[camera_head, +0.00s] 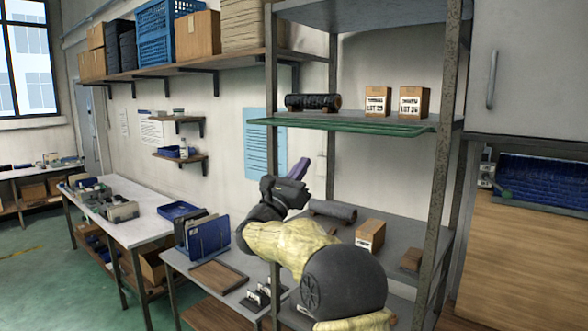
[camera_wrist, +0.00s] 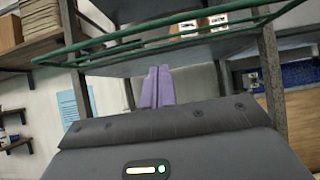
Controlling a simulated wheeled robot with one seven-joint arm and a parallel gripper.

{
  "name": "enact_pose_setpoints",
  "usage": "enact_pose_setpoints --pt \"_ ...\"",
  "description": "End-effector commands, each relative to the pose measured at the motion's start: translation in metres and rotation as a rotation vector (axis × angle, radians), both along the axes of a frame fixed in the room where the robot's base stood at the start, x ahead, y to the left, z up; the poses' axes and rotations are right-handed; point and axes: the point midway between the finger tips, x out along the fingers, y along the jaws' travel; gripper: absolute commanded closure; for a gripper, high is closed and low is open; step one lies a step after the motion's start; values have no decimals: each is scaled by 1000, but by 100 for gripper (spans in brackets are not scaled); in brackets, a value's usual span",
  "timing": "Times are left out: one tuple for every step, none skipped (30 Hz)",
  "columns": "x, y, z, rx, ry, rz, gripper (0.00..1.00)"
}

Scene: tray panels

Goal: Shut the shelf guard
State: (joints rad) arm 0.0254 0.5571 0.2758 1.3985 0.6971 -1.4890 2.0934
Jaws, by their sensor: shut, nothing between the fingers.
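The shelf guard is a green rail frame (camera_head: 350,126) along the front of the upper shelf (camera_head: 445,122) of the metal rack. It sticks out low and nearly flat at shelf level, leaving the shelf front open above it. In the wrist view the guard (camera_wrist: 100,42) crosses the top of the picture, seen from below. My gripper (camera_head: 299,168), with purple fingers, is shut and empty. It is below the guard, toward its left end, and looks apart from it. The fingers also show in the wrist view (camera_wrist: 157,88), pointing up under the shelf.
On the upper shelf are a black roll (camera_head: 313,102) and two labelled boxes (camera_head: 377,101) (camera_head: 413,102). The lower shelf holds a grey roll (camera_head: 333,211) and a box (camera_head: 370,235). Rack posts (camera_head: 440,170) stand at the sides. A wooden bench is at right.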

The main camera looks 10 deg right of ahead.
Motion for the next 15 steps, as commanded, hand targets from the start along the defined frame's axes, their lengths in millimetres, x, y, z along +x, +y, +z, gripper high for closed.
enact_pose_setpoints --pt "4 -6 10 0 0 -3 100" --pt "6 -9 12 0 0 -3 100" --pt "9 -13 16 0 0 -3 100" --pt "11 -16 18 0 0 -3 100" --pt "14 -19 21 0 -1 -3 100" --pt "17 -22 24 0 0 -2 100" --pt "19 -25 26 1 1 -1 100" --pt "19 -25 30 0 0 0 100" --pt "19 -25 36 0 -1 1 100" --pt "19 -25 39 0 -1 1 100" --pt "20 -26 43 0 -1 1 100" --pt "20 -26 47 -1 -1 0 100" --pt "20 -27 50 -1 -1 0 100" --pt "21 -27 52 0 0 0 100" --pt "21 -28 55 0 0 0 100"
